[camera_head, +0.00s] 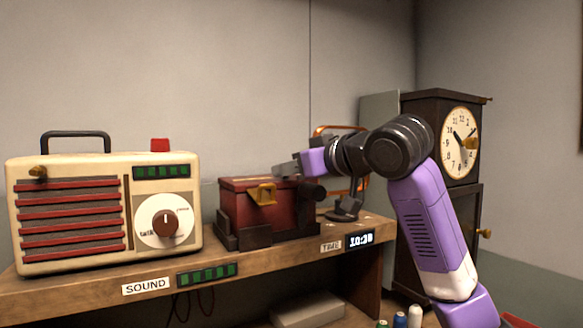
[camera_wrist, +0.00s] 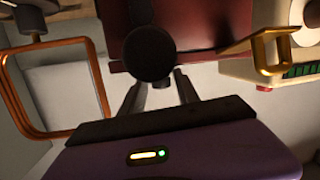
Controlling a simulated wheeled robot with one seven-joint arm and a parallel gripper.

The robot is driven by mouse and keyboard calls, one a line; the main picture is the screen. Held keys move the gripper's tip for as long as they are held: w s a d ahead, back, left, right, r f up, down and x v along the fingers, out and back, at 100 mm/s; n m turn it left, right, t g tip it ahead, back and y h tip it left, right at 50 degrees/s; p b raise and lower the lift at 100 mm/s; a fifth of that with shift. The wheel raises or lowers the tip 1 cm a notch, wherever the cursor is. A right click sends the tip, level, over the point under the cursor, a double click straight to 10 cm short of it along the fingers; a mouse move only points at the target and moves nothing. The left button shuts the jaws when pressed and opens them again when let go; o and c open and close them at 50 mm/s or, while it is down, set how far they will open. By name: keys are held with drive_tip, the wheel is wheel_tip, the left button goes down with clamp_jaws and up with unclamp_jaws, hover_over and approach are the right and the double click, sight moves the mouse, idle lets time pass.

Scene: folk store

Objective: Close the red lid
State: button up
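The red box (camera_head: 240,210) stands on the wooden shelf, with a gold handle (camera_head: 263,194) on its front. Its red lid (camera_head: 240,184) looks roughly level on top; whether it is fully down I cannot tell. My gripper (camera_head: 285,169) is at the lid's right end, at about the height of its top. In the wrist view, my two dark fingers (camera_wrist: 160,92) stand apart with nothing seen between them; their tips are partly hidden. A round black knob (camera_wrist: 149,53) on the box's right side lies just beyond them. The gold handle also shows there (camera_wrist: 265,48).
A cream radio (camera_head: 100,210) stands left of the box. An orange-framed object (camera_head: 330,130) on a dark stand is behind my wrist. A dark clock cabinet (camera_head: 430,105) stands at the right. The shelf (camera_head: 290,250) has little bare room in front of the box.

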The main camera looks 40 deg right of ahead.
drive_tip(key=shift+o, duration=0.5)
drive_tip(key=shift+a+r, duration=0.1)
drive_tip(key=shift+s, duration=0.25)
drive_tip(key=v, duration=0.7)
drive_tip(key=shift+s, duration=0.2)
